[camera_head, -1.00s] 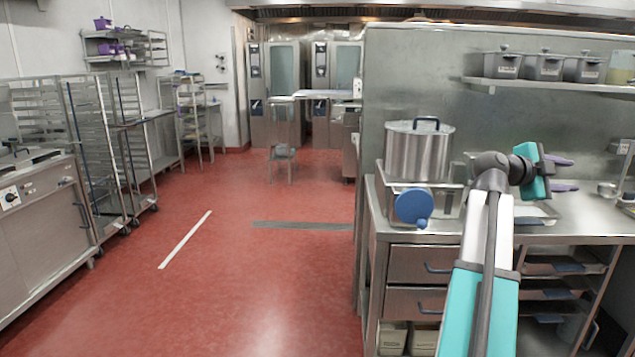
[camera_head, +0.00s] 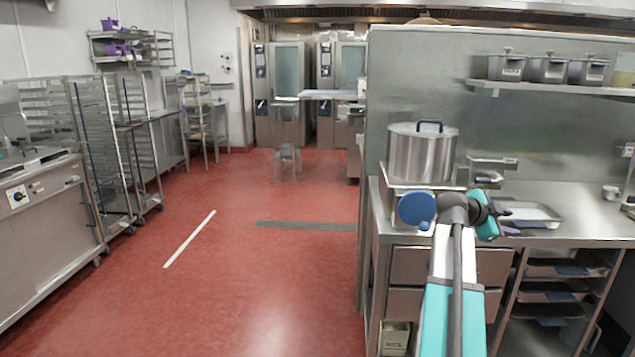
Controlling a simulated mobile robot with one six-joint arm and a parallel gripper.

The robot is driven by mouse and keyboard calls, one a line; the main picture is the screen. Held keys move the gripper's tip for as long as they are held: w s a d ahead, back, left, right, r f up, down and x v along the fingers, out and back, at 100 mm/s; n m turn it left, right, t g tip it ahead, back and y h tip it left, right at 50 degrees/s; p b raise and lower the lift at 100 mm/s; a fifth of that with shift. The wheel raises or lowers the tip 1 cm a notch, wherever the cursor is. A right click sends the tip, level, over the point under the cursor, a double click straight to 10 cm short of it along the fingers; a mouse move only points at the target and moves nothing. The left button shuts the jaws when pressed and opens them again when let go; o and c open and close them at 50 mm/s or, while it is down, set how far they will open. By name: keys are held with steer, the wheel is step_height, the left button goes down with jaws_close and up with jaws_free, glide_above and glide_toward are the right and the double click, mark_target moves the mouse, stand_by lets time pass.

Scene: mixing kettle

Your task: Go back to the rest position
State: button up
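The steel counter (camera_head: 590,215) runs to the right, with a shallow tray (camera_head: 532,214) on it. Several lidded containers sit on the wall shelf (camera_head: 560,86). Drawers and tray slots are below. The red floor (camera_head: 250,290) on the left is open, with wheeled racks (camera_head: 95,150) beyond it.

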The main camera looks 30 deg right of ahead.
steer(key=w+a+f+n+t+y+p, duration=0.15)
steer(key=w+a+f+n, duration=0.25)
steer(key=w+a+f, duration=0.55)
steer(key=w+a+f+n+y, duration=0.2)
steer(key=a+f+n+y, duration=0.3)
steer(key=f, duration=1)
steer(key=w+a+f+n+y+p, duration=0.15)
steer(key=a+f+n, duration=0.35)
steer(key=a+f, duration=1.35)
steer(key=s+a+f+n+g+y+p, duration=0.15)
steer(key=s+a+f+n, duration=0.35)
steer(key=a, duration=0.5)
steer(key=s+a+f+n+g+y+p, duration=0.1)
steer(key=s+a+f+n+y, duration=0.1)
steer(key=s+a+f, duration=0.5)
steer(key=s+a+f+n+g+y, duration=0.1)
steer(key=s+a+f+n, duration=0.2)
steer(key=s+a, duration=0.4)
steer(key=s+a+f+n+g+y+p, duration=0.1)
steer(key=s+a+f+n+g, duration=0.1)
steer(key=s+a, duration=0.6)
step_height(320, 180, down, 2)
steer(key=a+n, duration=0.1)
steer(key=a, duration=0.1)
steer(key=shift+s+a+f, duration=0.15)
steer(key=shift+a, duration=0.2)
